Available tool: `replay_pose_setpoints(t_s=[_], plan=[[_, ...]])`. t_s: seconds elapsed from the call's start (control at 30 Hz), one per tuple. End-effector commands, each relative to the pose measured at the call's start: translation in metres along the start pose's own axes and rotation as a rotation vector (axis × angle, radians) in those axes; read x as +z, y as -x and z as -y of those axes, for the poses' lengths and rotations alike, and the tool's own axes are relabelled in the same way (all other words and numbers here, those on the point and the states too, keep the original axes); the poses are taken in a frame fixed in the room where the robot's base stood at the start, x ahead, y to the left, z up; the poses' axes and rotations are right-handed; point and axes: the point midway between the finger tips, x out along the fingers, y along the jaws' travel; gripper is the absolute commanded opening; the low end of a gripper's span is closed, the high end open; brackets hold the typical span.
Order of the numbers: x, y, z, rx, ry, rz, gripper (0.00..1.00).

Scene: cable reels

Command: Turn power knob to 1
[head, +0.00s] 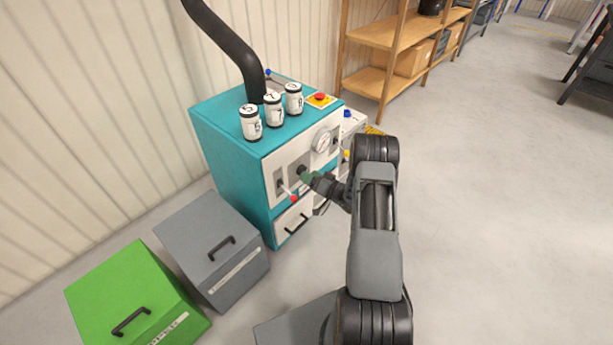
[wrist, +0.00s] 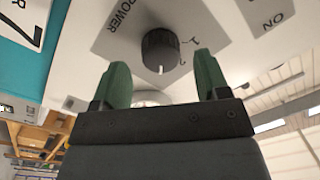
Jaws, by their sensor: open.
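The power knob (wrist: 161,52) is a round black knob on a grey plate marked POWER in the wrist view. Its white pointer line faces the bottom of that picture. Small marks, one looking like a 1, stand to the right of the knob; they are hard to read. My gripper (wrist: 161,78) has two green fingers spread wide, with the knob ahead of and between their tips. The fingers do not appear to touch it. In the head view the knob (head: 301,170) is a dark spot on the machine's white front, with my gripper (head: 310,179) close before it.
The teal machine (head: 225,150) carries numbered canisters (head: 273,110) and a red button (head: 320,97) on top. A lever with a red tip (head: 293,197) is left of the knob, a gauge (head: 321,141) right. Grey (head: 205,235) and green (head: 120,290) boxes stand left.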

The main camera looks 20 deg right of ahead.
Motion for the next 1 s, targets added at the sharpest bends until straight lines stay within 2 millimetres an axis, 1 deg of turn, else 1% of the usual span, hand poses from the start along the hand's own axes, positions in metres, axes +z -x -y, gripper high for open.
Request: replay_pose_setpoints(t_s=[0.03,0.2,0.37,0.63,1.0], plan=[[0.001,-0.007,0.000,-0.003,0.001,0.001,0.68],[0.001,-0.020,0.000,-0.001,0.001,0.001,0.68],[0.000,-0.025,0.000,0.000,0.000,0.000,0.68],[0.000,-0.025,0.000,0.000,0.000,0.000,0.67],[0.000,-0.025,0.000,0.000,0.000,0.001,0.32]])
